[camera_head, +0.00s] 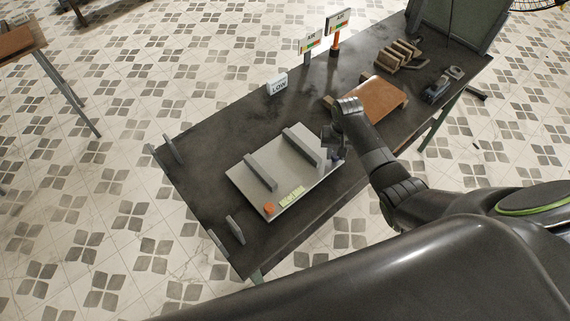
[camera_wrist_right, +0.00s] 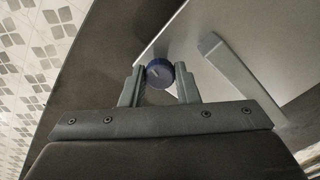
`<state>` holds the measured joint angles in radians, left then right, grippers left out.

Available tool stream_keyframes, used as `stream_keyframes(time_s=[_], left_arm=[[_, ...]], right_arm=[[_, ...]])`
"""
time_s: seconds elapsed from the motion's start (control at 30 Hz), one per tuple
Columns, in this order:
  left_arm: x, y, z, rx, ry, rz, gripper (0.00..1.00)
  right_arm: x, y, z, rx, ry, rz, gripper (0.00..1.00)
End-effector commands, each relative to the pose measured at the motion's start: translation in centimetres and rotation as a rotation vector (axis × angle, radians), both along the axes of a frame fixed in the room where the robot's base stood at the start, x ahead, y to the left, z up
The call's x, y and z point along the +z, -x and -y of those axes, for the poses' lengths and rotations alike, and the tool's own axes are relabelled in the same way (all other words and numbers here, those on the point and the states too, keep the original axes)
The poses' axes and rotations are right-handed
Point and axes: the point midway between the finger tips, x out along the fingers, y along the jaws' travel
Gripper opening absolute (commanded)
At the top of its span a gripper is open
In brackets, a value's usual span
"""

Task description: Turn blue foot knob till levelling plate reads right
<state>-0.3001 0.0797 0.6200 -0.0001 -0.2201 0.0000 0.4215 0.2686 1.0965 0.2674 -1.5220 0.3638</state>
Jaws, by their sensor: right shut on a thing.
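The levelling plate (camera_head: 240,176) is a pale plate with two grey bars, lying on the dark table. It also shows in the right wrist view (camera_wrist_right: 190,42). An orange knob (camera_head: 269,208) and a yellow-green readout strip (camera_head: 291,196) are at its near edge; the readout is too small to read. The blue foot knob (camera_wrist_right: 159,73) is at the plate's corner, between the fingers of my right gripper (camera_wrist_right: 160,84), which is shut on it. In the head view my right gripper (camera_head: 335,143) hides most of the knob. My left gripper is not in view.
The dark table (camera_head: 205,151) has upright grey pieces at its left end. A "LOW" sign (camera_head: 278,84) and two gauge signs (camera_head: 311,41) stand along the far edge. A brown curved board (camera_head: 376,94) and a wooden rack (camera_head: 400,55) lie beyond my right arm.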

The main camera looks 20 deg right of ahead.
Motion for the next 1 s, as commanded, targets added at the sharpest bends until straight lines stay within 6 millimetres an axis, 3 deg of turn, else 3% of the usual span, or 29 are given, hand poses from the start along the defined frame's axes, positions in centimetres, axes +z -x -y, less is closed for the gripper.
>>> stream_keyframes(time_s=[0.7, 1.0], left_arm=[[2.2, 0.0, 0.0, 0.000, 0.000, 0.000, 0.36], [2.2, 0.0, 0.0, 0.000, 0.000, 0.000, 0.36]], right_arm=[[0.2, 0.0, 0.0, -0.257, 0.001, 0.001, 0.12], [0.1, -0.1, 0.0, -0.275, 0.001, 0.002, 0.12]])
